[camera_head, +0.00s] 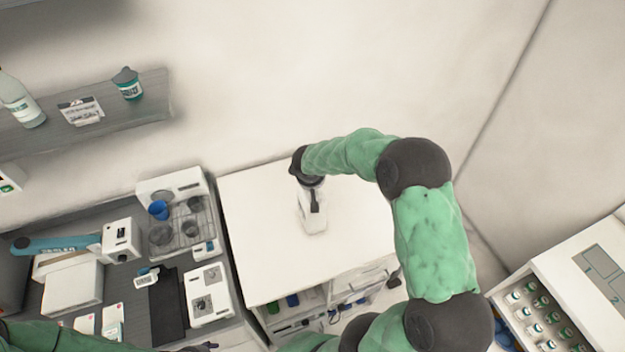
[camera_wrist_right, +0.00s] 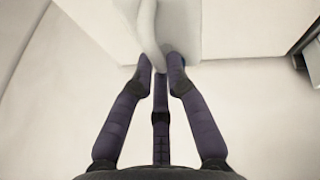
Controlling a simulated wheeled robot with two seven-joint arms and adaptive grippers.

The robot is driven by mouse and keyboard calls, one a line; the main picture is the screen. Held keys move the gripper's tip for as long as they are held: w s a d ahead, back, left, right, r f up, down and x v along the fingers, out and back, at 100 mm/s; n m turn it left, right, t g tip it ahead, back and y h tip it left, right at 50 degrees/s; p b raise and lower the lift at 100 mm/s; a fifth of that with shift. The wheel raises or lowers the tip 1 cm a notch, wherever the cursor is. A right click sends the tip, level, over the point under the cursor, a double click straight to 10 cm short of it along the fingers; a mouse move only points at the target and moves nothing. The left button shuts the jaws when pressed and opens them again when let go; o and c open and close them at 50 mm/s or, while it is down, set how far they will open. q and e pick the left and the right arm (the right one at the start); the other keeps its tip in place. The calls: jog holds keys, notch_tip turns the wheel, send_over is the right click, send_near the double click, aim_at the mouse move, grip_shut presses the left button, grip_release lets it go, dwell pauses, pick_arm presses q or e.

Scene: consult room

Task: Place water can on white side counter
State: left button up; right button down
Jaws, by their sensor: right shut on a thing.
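The white side counter (camera_head: 262,240) stands in the middle of the head view, with a bare top around the can. The white water can (camera_head: 311,222) is upright on or just above the counter's middle; whether it touches is hard to tell. My right gripper (camera_head: 314,190) reaches in from the right and is shut on the can. In the right wrist view, the dark fingers (camera_wrist_right: 161,75) close around the pale handle of the can (camera_wrist_right: 190,30). My left gripper (camera_head: 200,347) only just shows at the bottom edge, and its jaws are unclear.
A grey bench on the left holds a rack with a blue cup (camera_head: 158,209), white devices (camera_head: 209,295) and boxes. A wall shelf (camera_head: 150,105) carries a bottle and a jar. A drawer of vials (camera_head: 540,318) is at the lower right. The counter top is otherwise clear.

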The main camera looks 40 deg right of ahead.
jog(key=c, duration=1.4)
grip_release()
jog(key=shift+o, duration=0.8)
jog(key=shift+s+a, duration=0.1)
jog(key=shift+r, duration=0.1)
jog(key=v, duration=1.2)
jog(key=s+a+f+y, duration=0.2)
jog(key=s+a+f, duration=0.1)
jog(key=a+f, duration=0.5)
jog(key=s+a+f+g+y, duration=0.1)
jog(key=s+a+f+y, duration=0.2)
jog(key=a+f, duration=0.5)
jog(key=s+a+f+g+y, duration=0.1)
jog(key=s+a+f+y, duration=0.1)
jog(key=a+f, duration=0.6)
jog(key=shift+s+a+f+m+y, duration=0.1)
jog(key=shift+s+f+m+y, duration=0.1)
jog(key=shift+f, duration=0.4)
jog(key=shift+s+f+m+y, duration=0.1)
jog(key=shift+s+f, duration=0.1)
jog(key=shift+f, duration=0.4)
jog(key=s+a+f+m, duration=0.1)
jog(key=s+a+f, duration=0.2)
jog(key=s+f, duration=0.2)
jog(key=shift+s+f+m+g, duration=0.2)
jog(key=shift+s+m+g, duration=0.15)
jog(key=shift+s, duration=0.75)
